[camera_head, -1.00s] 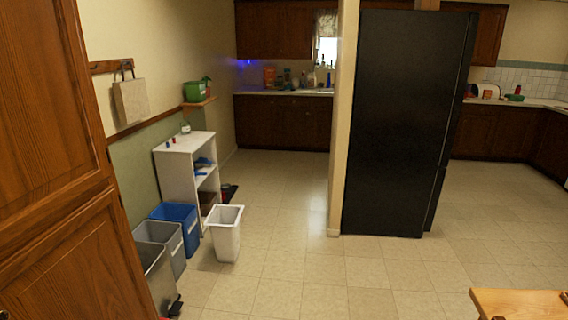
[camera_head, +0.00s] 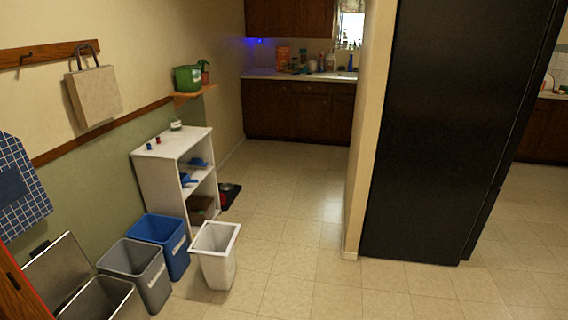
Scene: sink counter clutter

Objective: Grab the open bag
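A beige bag (camera_head: 95,96) with dark handles hangs on the left wall from a wooden peg rail (camera_head: 40,54). Its handles loop up at the rail's right end. Whether its top is open cannot be made out. Neither of my grippers shows in the head view.
A white shelf unit (camera_head: 160,172) stands against the left wall. In front are a white bin (camera_head: 215,255), a blue bin (camera_head: 165,240), a grey bin (camera_head: 138,270) and a metal bin (camera_head: 100,300). A blue checked cloth (camera_head: 20,190) hangs at left. A black fridge (camera_head: 455,130) stands right. The middle floor is clear.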

